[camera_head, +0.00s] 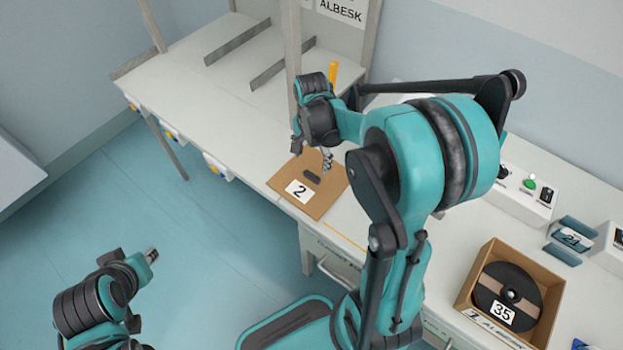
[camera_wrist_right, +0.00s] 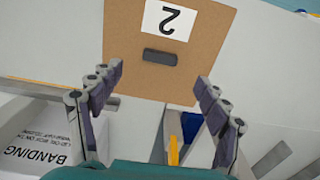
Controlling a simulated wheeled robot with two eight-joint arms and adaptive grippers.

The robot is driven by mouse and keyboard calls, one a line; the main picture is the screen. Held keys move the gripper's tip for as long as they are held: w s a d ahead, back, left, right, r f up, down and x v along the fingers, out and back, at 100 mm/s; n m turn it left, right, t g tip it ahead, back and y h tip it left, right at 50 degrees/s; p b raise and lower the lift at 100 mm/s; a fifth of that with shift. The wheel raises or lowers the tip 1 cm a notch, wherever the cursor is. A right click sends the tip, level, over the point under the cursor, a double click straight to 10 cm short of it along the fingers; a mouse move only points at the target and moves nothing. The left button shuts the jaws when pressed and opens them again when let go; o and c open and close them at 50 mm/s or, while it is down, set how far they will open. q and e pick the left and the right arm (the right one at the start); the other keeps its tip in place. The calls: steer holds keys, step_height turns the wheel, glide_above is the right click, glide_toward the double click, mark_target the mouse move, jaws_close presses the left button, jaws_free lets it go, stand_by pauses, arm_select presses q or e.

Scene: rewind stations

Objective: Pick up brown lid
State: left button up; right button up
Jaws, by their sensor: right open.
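The brown lid (camera_head: 319,197) lies flat on the white worktop near its front edge. It has a white label with a 2 and a small dark handle (camera_head: 311,177). In the wrist view the lid (camera_wrist_right: 130,50) lies ahead of the fingers, its handle (camera_wrist_right: 160,57) centred beyond the gap between them. My right gripper (camera_head: 327,160) is beside the lid's far side, near the handle. Its fingers are spread apart and empty, as the wrist view (camera_wrist_right: 159,78) shows. My left gripper (camera_head: 151,255) is low at the left, away from the worktop; its jaw opening is unclear.
An open cardboard box (camera_head: 466,300) with a black reel labelled 35 (camera_head: 510,285) stands at the right. A control box with a green button (camera_head: 520,192) sits behind it. An orange-yellow upright item (camera_head: 333,72) and a post (camera_head: 292,60) stand near my right wrist. The worktop's left part is largely clear.

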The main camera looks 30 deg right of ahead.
mark_target(312, 175)
step_height(312, 175, down, 3)
steer(key=shift+r+b, duration=0.1)
steer(key=shift+b, duration=0.5)
steer(key=f+b, duration=0.1)
steer(key=f, duration=0.1)
steer(key=f+b, duration=0.1)
steer(key=f, duration=0.2)
steer(key=shift+w+d+f, duration=0.1)
steer(key=shift+w+d, duration=0.05)
steer(key=shift+w, duration=0.05)
steer(key=shift+c, duration=1.3)
steer(key=c, duration=1)
